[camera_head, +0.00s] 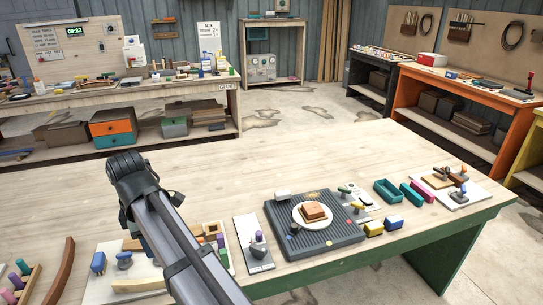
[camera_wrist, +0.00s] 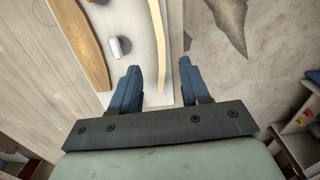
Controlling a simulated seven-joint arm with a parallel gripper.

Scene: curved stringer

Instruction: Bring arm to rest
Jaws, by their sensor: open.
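In the head view my arm rises from the bottom edge over the pale workbench (camera_head: 330,155); my gripper is not clearly seen there.
A ribbed dark mat (camera_head: 335,240) with a plate and brown block lies right of my arm. Teal trays (camera_head: 387,191) and small coloured blocks sit farther right. A curved wooden piece (camera_head: 65,268) lies at lower left. The bench's far half is bare.

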